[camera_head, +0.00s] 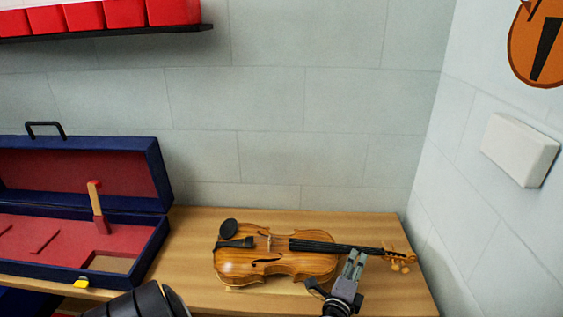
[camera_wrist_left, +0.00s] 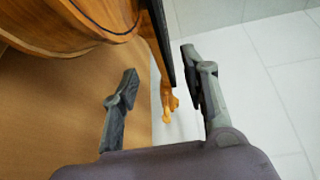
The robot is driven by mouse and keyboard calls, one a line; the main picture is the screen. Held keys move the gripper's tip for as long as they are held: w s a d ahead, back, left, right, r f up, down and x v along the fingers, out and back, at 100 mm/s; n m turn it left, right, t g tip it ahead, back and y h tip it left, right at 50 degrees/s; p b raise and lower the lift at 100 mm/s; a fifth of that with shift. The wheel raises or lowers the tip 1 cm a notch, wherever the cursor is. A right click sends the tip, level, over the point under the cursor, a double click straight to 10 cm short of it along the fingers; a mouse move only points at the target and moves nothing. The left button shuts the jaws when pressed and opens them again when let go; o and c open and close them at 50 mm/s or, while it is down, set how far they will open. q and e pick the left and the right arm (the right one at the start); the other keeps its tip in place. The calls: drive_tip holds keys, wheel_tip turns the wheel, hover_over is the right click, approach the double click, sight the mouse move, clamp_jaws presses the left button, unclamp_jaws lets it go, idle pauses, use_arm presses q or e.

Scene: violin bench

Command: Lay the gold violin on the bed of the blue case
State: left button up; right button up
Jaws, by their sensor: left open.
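The gold violin (camera_head: 285,263) lies face up on the wooden bench, its body to the left and its scroll to the right. The wrist view shows part of its body (camera_wrist_left: 65,22) at upper left and its neck running down to the scroll. The blue case (camera_head: 155,243) stands open at the left of the bench, with a red lining and bed (camera_head: 60,243). My left gripper (camera_head: 353,263) is open at the near side of the violin's neck. In the left wrist view its fingers (camera_wrist_left: 158,64) stand on either side of the neck, apparently not gripping it. My right gripper is not in view.
The bench (camera_head: 195,285) has bare wood between case and violin. A pale flat piece shows under the violin's near edge. A dark shelf (camera_head: 110,35) with red boxes hangs on the back wall. A white block (camera_head: 520,148) and an orange instrument (camera_head: 538,45) are on the right wall.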

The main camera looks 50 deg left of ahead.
sight(363, 249)
use_arm(q)
drive_tip(key=shift+p+x, duration=0.6)
drive_tip(key=shift+x, duration=2.85)
drive_tip(key=shift+w+d+r, duration=0.1)
drive_tip(key=shift+d, duration=0.05)
drive_tip(key=shift+c, duration=0.5)
clamp_jaws()
drive_tip(key=shift+r, duration=0.1)
